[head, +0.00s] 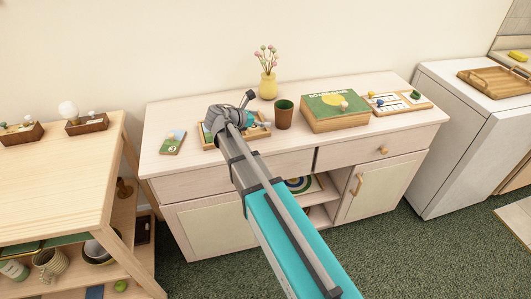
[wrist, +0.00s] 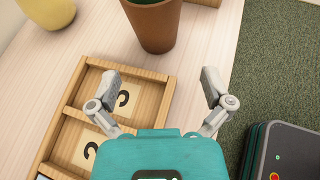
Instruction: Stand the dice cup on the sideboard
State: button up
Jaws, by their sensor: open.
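The brown dice cup (head: 284,114) with a green inside stands upright on the pale wooden sideboard (head: 188,187), right of the wooden compartment tray. In the wrist view the cup (wrist: 152,27) is at the top middle, beyond my fingertips. My gripper (wrist: 161,90) is open and empty, its two fingers spread apart and not touching the cup. In the head view my gripper (head: 237,110) is over the tray, left of the cup, and my arm hides part of the tray.
The wooden tray (wrist: 121,137) with numbered compartments lies below my gripper. A yellow vase (head: 268,85) with flowers stands behind the cup. A green-topped game box (head: 337,110) is right of it, with a game board (head: 399,103) beyond. A small card box (head: 173,142) lies left.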

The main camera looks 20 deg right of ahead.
jog(key=s+f+m, duration=0.1)
jog(key=s, duration=0.1)
jog(key=s+d+f+m+g+y, duration=0.1)
jog(key=s+m, duration=0.1)
jog(key=s+f+m+y, duration=0.1)
jog(key=f+m, duration=0.1)
jog(key=shift+s+d+g, duration=0.35)
jog(key=shift+s+g, duration=0.05)
jog(key=s+f+m+y, duration=0.1)
jog(key=s+f+m+g+y, duration=0.1)
jog(key=s+m, duration=0.1)
jog(key=s+f+m+y, duration=0.1)
jog(key=s+m, duration=0.1)
jog(key=shift+s+f, duration=0.25)
jog(key=s+a+f+m+g+y, duration=0.1)
jog(key=s+a+m+y, duration=0.1)
jog(key=s+m, duration=0.3)
jog(key=s+a+f+m+g+y, duration=0.1)
jog(key=s+a+f+m+y, duration=0.1)
jog(key=s+m+y, duration=0.3)
jog(key=shift+s+a+f+m, duration=0.25)
jog(key=shift+s+a+m, duration=0.15)
jog(key=shift+s+m, duration=0.5)
jog(key=shift+w+d, duration=0.1)
